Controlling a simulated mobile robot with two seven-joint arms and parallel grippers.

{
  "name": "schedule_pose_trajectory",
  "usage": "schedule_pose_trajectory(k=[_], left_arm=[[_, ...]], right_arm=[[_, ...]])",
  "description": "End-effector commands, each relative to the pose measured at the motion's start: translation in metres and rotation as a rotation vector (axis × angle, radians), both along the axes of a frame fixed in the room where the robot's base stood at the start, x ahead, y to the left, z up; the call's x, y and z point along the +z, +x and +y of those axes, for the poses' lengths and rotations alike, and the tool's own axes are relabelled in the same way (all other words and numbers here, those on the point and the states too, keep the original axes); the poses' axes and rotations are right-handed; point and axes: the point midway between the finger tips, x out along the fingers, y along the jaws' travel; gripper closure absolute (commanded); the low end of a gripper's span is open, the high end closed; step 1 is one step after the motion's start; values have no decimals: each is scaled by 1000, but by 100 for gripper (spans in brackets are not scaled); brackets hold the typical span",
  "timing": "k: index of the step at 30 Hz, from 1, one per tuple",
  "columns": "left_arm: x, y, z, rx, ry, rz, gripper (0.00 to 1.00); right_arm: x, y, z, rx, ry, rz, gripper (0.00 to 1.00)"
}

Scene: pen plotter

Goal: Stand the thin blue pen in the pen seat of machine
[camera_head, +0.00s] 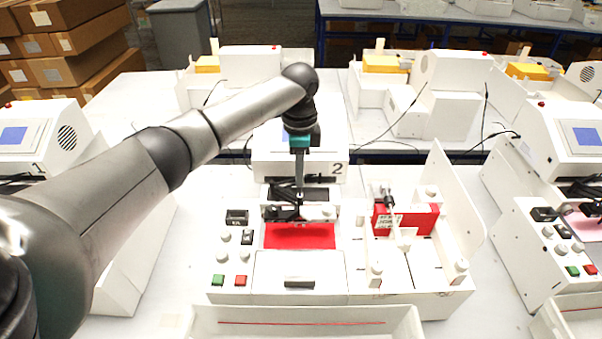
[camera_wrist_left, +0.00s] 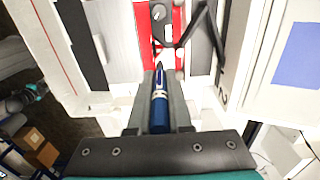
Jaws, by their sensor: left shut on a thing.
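The blue pen (camera_wrist_left: 158,105) is dark blue with a silvery band and lies between the two fingers of my left gripper (camera_wrist_left: 160,115) in the left wrist view. Its tip points toward a red area of the machine. In the head view my left gripper (camera_head: 300,182) points down over the middle of the white machine (camera_head: 300,270) marked 2, above its black carriage parts. The pen cannot be made out clearly there. The pen seat cannot be told apart surely; a small dark fitting (camera_wrist_left: 158,13) shows on the red area beyond the tip. My right gripper is not in view.
A red sheet (camera_head: 300,236) lies below the carriage. A side unit with a red panel (camera_head: 420,219) and white posts stands to the right. A white tray (camera_head: 408,320) holding a thin red rod is in front. Similar machines stand on both sides and behind.

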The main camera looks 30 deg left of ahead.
Motion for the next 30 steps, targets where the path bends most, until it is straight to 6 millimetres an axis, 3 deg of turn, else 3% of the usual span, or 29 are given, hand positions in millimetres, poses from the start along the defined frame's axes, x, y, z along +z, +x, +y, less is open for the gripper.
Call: schedule_pose_trajectory(k=[14,30], left_arm=[[-8,0,-1,-1,0,1,100],[-55,0,0,-1,0,0,100]], right_arm=[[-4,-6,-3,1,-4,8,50],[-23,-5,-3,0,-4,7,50]])
